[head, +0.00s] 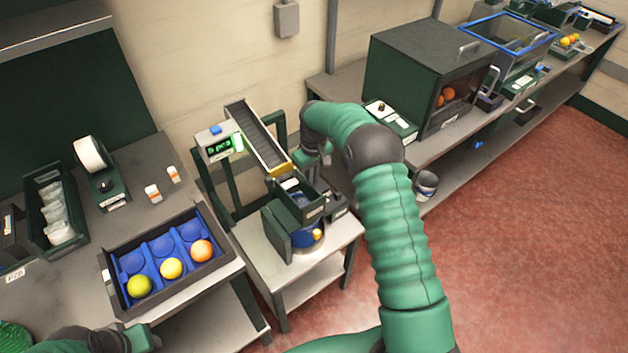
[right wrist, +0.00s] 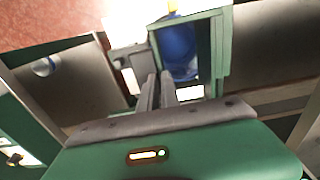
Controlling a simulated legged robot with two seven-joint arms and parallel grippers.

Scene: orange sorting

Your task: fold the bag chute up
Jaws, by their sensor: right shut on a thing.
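The bag chute appears to be the dark green open-topped piece (head: 305,208) below the sloping conveyor, above a blue round container (head: 307,240) on the small stand. In the right wrist view its green frame (right wrist: 221,50) borders the blue container (right wrist: 178,52). My right gripper (head: 322,158) is at the chute's far right side in the head view. Its fingers (right wrist: 160,90) are close together at the chute's near edge, shut on it; the exact contact is hard to see. My left gripper (head: 140,338) is low at the left, away from the chute, its jaws unclear.
A sloping conveyor (head: 262,140) with a yellow lower end comes down close beside my right gripper. A tray (head: 205,273) with blue cups and several fruits stands left. A dark cabinet (head: 405,75) stands on the right bench. Red floor is clear at the right.

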